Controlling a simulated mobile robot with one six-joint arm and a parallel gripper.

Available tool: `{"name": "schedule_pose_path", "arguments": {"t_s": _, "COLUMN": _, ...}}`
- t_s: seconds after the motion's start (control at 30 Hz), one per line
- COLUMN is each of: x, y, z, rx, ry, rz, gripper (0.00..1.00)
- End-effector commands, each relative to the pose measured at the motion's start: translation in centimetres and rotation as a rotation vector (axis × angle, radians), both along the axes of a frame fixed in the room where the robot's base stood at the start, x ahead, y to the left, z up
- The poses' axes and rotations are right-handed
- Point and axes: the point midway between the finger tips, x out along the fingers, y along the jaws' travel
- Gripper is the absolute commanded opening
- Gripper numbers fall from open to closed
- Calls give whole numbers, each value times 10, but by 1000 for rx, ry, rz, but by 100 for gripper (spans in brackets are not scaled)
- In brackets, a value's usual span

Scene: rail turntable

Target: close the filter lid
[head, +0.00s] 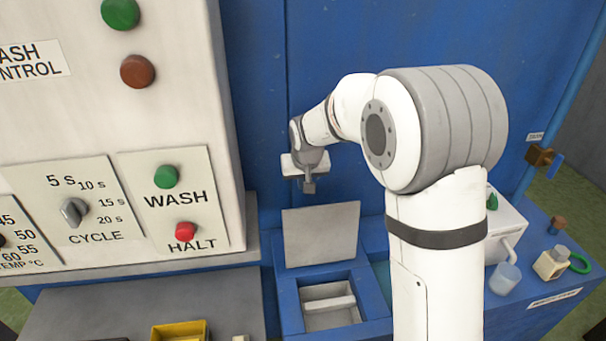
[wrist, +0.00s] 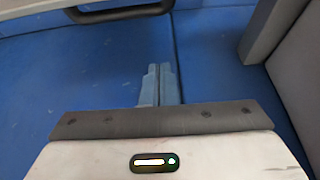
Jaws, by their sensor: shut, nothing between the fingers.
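The filter lid (head: 320,236) is a flat grey plate, standing open and raised at the back of a blue filter box (head: 290,312). The box's opening shows a pale insert with a light bar across it. My gripper (head: 309,187) is shut and empty, just above the lid's top edge in the head view, with a small gap between them in the picture. I cannot tell whether it is in front of or behind the lid. In the wrist view the closed fingers (wrist: 158,84) show against blue surfaces; I cannot clearly make out the lid there.
A pale control panel with a green WASH button (head: 166,177), red HALT button (head: 186,230) and cycle knob (head: 75,212) stands left. A yellow tray (head: 180,331) lies at the bottom. A blue wall is behind. Small fittings, including a green ring (head: 580,263), sit at right.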

Motion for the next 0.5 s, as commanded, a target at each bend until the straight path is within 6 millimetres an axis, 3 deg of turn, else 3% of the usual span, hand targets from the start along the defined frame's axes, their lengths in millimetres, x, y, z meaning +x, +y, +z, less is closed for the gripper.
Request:
{"name": "schedule_pose_path", "arguments": {"t_s": 0.2, "x": 17, "y": 3, "z": -42, "rx": -2, "ry": 4, "rz": 0, "gripper": 0}}
{"name": "schedule_pose_path", "arguments": {"t_s": 0.5, "x": -18, "y": -3, "z": -42, "rx": 0, "ry": 0, "rz": 1, "gripper": 0}}
